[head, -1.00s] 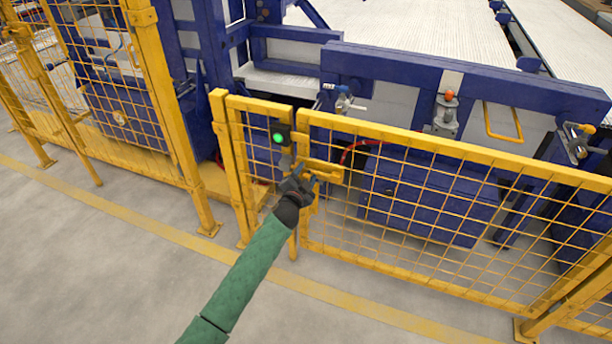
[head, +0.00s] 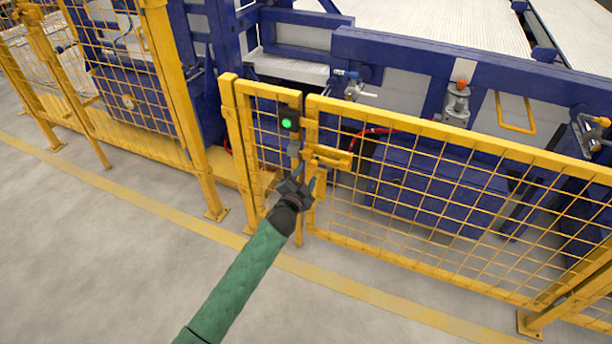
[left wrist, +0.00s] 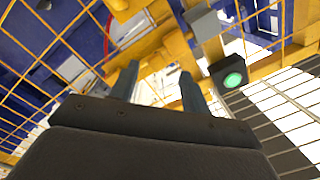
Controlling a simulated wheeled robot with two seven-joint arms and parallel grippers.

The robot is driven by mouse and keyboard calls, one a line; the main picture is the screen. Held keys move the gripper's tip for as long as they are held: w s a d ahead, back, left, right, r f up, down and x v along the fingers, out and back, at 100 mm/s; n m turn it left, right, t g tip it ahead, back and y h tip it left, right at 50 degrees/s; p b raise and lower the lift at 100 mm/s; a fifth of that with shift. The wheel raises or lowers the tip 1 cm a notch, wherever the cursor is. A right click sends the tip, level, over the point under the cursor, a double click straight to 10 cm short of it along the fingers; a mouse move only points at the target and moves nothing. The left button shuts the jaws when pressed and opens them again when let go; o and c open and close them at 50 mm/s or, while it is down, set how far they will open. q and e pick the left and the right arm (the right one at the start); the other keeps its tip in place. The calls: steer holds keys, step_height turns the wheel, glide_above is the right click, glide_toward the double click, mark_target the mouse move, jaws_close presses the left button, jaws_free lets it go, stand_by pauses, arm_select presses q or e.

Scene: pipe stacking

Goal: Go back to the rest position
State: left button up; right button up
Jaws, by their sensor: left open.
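My left gripper (head: 304,176) is in front of the yellow mesh fence, just below the gate's yellow latch (head: 330,157). In the left wrist view its two dark fingers (left wrist: 160,85) stand apart with nothing between them. The latch and a grey block (left wrist: 201,23) show beyond the fingertips. A black box with a lit green lamp (head: 289,123) is on the fence above and left of the gripper. It also shows in the left wrist view (left wrist: 232,79), right of the fingers. My right gripper is in neither view.
The yellow gate (head: 440,205) runs right from the latch, and a yellow post (head: 180,110) stands to the left. Blue machinery (head: 430,185) is behind the fence. The grey floor (head: 110,250) on the near side is clear.

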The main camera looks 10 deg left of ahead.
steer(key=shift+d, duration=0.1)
arm_select(q)
steer(key=a+f+n+g+y, duration=0.3)
steer(key=a+n+y, duration=0.1)
steer(key=s+a+r+n+g+y, duration=0.1)
steer(key=s+a+r+n+g, duration=0.15)
steer(key=s+r+g, duration=0.4)
steer(key=s+f+n+g+h+p, duration=0.1)
steer(key=s+g+p, duration=0.4)
steer(key=s, duration=3.7)
steer(key=n+h+p, duration=0.1)
steer(key=n+p, duration=0.1)
steer(key=p, duration=0.4)
steer(key=shift+s+f+g, duration=0.35)
steer(key=shift+s+f, duration=0.05)
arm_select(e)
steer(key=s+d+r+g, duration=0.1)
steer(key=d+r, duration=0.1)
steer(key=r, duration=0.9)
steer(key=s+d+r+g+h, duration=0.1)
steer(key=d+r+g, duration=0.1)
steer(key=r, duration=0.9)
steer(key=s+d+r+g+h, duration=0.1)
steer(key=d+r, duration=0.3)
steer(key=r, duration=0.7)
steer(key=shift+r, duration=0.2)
arm_select(q)
steer(key=shift+d, duration=0.1)
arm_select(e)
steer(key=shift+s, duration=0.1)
